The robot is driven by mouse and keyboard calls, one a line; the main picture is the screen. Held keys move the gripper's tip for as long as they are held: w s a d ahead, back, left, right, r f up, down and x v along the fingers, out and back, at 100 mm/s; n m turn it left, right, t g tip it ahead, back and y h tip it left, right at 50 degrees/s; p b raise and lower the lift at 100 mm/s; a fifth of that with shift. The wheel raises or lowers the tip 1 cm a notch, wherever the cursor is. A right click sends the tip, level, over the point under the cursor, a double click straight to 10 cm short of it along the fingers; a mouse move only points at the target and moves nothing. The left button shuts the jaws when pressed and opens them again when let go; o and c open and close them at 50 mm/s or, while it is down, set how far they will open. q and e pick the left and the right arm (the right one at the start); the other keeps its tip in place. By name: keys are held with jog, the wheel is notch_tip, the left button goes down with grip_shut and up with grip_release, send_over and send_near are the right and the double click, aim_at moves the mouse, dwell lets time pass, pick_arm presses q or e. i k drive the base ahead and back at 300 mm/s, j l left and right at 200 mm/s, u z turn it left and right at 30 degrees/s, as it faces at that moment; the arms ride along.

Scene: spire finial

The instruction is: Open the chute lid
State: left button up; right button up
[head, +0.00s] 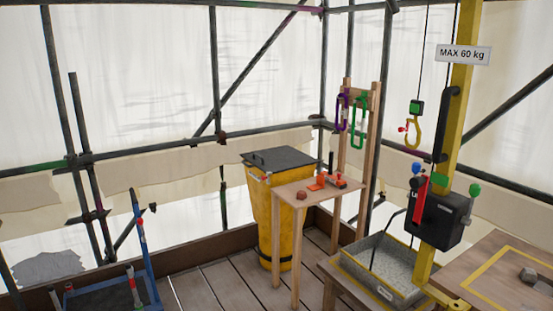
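The chute (261,220) is a tall yellow tapered bin standing at the back middle of the plank floor. Its dark grey lid (284,158) lies flat over the top and looks closed. A small dark handle (258,158) shows near the lid's left side. A small wooden table stands in front and to the right, hiding part of the chute body. Neither of my grippers is in view.
The wooden table (304,191) holds orange items and a brown lump. Carabiners (358,122) hang on its rack. A yellow hoist post (461,95), a grey tray (383,262) and a workbench stand at right. A blue crate (108,296) is front left. Floor left of the chute is clear.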

aim_at(278, 160)
jog(key=i+j+z, duration=0.3)
jog(key=i+j, duration=0.75)
jog(key=i, duration=0.15)
jog(key=i+j+z, duration=0.4)
jog(key=i+j, duration=0.35)
jog(key=i+j+z, duration=0.2)
jog(key=i+j, duration=0.25)
jog(key=i+j+z, duration=0.2)
jog(key=j, duration=0.3)
jog(key=i+j+z, duration=0.2)
jog(key=i+j, duration=0.2)
jog(key=j, duration=0.15)
jog(key=i+j+z, duration=0.2)
jog(key=j, duration=0.4)
jog(key=i+j+z, duration=0.2)
jog(key=j, duration=0.45)
jog(key=i+j+z, duration=0.2)
jog(key=j, duration=0.45)
jog(key=i+j, duration=0.1)
jog(key=j, duration=0.7)
jog(key=i+z, duration=0.05)
